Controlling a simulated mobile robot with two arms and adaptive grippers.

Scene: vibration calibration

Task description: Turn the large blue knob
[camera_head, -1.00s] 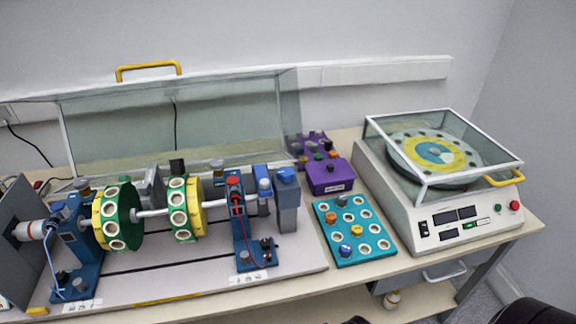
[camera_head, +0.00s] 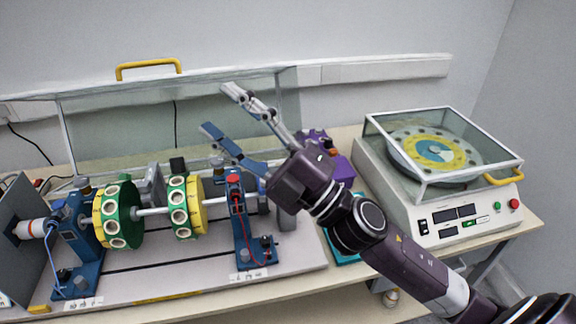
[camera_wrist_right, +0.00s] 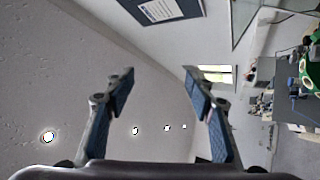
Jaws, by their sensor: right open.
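My right gripper (camera_head: 217,110) is open and empty, raised above the right part of the shaft rig with its fingers pointing up and left. The right wrist view also shows its two blue-padded fingers (camera_wrist_right: 158,80) spread apart, with nothing between them. The grey upright block (camera_head: 287,222) at the right end of the rig shows only its lower part. The blue knob on its top is hidden behind my right gripper and wrist. My left gripper is not in view.
The rig's blue bearing stand (camera_head: 246,235) and green-yellow discs (camera_head: 179,208) are left of my arm. A clear cover (camera_head: 110,135) stands behind. My forearm passes over the teal tray (camera_head: 345,252). A turntable device (camera_head: 465,232) stands at right.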

